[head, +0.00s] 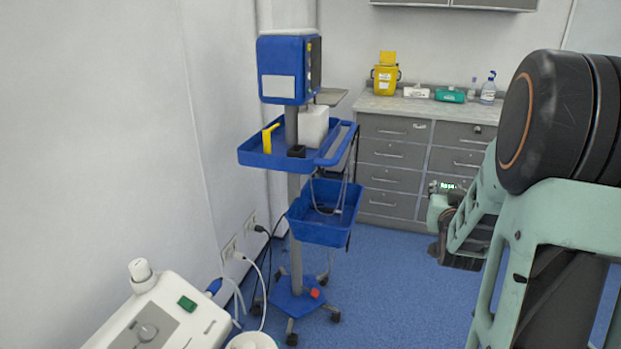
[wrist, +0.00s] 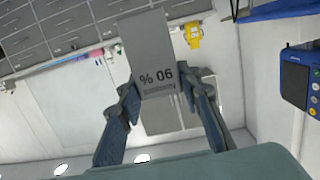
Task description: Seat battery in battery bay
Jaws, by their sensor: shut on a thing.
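A grey, flat-faced block marked "% 06", which I take to be the battery (wrist: 151,50), is in the middle of the wrist view. My gripper (wrist: 158,88) is shut on it, with one finger on each side of its lower part. The block stands out past the fingertips, in the air. In the head view my arm fills the right side, and I cannot clearly make out the fingers or the block there. A blue device (head: 283,70) sits at the top of a wheeled stand; it may be the one at the right edge of the wrist view (wrist: 298,78). I cannot identify the battery bay.
The stand carries a blue tray (head: 255,158) with a yellow item (head: 268,138) and a white container (head: 313,127), and a lower blue basket (head: 323,230). Grey drawers (head: 395,170) stand behind. A white machine (head: 160,322) is at front left. Blue floor is clear between stand and arm.

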